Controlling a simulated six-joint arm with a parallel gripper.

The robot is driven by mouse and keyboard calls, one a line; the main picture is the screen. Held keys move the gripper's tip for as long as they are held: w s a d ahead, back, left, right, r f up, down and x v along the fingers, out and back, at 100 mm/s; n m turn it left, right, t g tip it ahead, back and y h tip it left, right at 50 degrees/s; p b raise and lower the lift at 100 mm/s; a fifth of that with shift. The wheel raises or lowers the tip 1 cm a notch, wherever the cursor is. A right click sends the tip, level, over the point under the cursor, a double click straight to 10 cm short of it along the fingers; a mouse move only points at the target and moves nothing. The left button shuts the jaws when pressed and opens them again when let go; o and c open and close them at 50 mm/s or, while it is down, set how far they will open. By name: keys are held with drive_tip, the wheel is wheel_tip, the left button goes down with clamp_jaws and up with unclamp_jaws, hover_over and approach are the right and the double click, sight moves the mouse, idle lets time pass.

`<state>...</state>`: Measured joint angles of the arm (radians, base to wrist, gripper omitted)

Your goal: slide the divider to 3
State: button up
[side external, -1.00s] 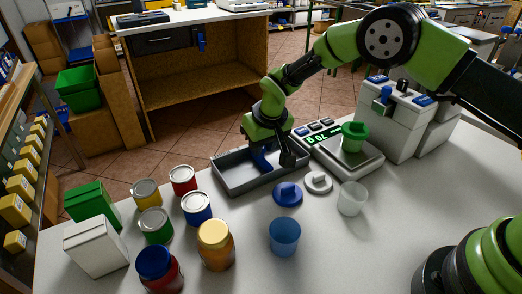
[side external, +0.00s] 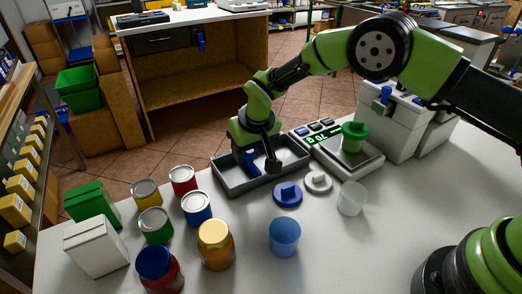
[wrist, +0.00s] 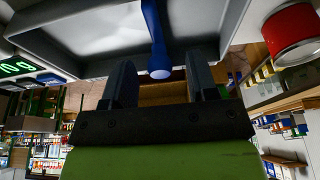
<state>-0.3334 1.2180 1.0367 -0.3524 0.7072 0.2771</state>
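The divider (side external: 251,160) is a blue piece standing in the grey tray (side external: 228,187), left of the tray's middle in the side external view. My gripper (side external: 262,164) is low over the tray at the divider and partly hides it. In the wrist view, my gripper's two dark fingers (wrist: 160,78) are spread apart. The divider's round blue end (wrist: 158,58) shows between them, with a gap on both sides. The tray's inside (wrist: 100,30) fills the upper part of that view. I cannot make out any number marks on the tray.
A scale (side external: 366,163) holding a green cup (side external: 353,137) stands right of the tray. Several cans (side external: 197,208) and jars (side external: 215,246) stand left and front.

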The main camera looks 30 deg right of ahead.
sight(252, 151)
wheel_tip(252, 151, up, 7)
drive_tip(key=shift+f, duration=0.2)
drive_tip(key=shift+r, duration=0.2)
idle(0.4)
drive_tip(key=shift+s+d+r, duration=0.1)
drive_tip(key=shift+r, duration=0.3)
drive_tip(key=s+d+r+m+t+y, duration=0.1)
drive_tip(key=s+d+r, duration=0.2)
drive_tip(key=s+r, duration=0.35)
drive_tip(key=s+d+r+m, duration=0.1)
drive_tip(key=s+d+r, duration=0.25)
drive_tip(key=r, duration=0.65)
drive_tip(key=s+d+r+m+t, duration=0.1)
drive_tip(key=s+d, duration=0.1)
drive_tip(key=s, duration=0.8)
drive_tip(key=s+d+r+m+t+y, duration=0.1)
drive_tip(key=s+d, duration=0.1)
drive_tip(key=s, duration=0.8)
drive_tip(key=shift+s+d+t, duration=0.2)
drive_tip(key=shift+t, duration=0.2)
